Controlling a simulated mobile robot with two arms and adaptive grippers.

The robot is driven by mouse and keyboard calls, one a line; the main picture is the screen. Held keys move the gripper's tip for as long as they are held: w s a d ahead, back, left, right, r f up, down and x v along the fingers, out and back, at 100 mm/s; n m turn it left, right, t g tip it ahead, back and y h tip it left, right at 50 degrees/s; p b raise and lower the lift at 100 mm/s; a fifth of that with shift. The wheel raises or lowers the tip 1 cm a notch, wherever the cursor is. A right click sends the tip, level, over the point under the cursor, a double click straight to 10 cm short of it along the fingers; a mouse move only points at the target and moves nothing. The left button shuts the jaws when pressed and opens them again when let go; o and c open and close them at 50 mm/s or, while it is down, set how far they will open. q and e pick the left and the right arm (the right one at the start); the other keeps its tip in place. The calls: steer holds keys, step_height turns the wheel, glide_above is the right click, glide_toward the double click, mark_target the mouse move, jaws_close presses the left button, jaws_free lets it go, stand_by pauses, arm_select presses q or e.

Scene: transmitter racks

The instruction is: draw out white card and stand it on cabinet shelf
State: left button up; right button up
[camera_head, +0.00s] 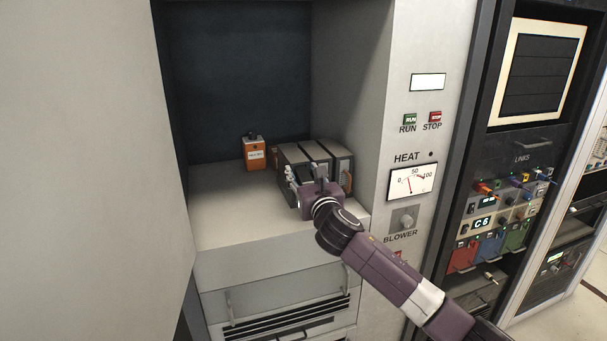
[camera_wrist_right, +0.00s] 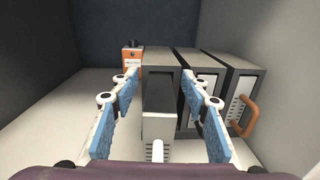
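Three dark grey modules stand side by side on the cabinet shelf (camera_head: 235,205). In the right wrist view, a white-fronted card (camera_wrist_right: 156,127) with a dark top and a small pale handle juts from the leftmost module (camera_wrist_right: 160,56). My right gripper (camera_head: 307,178) is at the front of the modules. In the right wrist view its blue-padded fingers (camera_wrist_right: 160,92) are open, one on each side of the card, with gaps visible. In the head view the gripper hides much of the card and module fronts. My left gripper is not in view.
An orange box (camera_head: 255,154) with a white label stands behind and left of the modules. The rightmost module has an orange handle (camera_wrist_right: 247,116). The cabinet's right wall (camera_head: 350,80) is close beside the modules. The shelf's left part is bare.

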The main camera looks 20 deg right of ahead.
jaws_close()
steer(key=shift+s+d, duration=0.1)
steer(key=shift+d, duration=0.05)
steer(key=shift+s, duration=0.15)
steer(key=shift+s+p, duration=1.45)
steer(key=shift+s, duration=1.3)
steer(key=shift+s, duration=0.15)
steer(key=shift+s+p, duration=1)
steer(key=shift+s, duration=0.6)
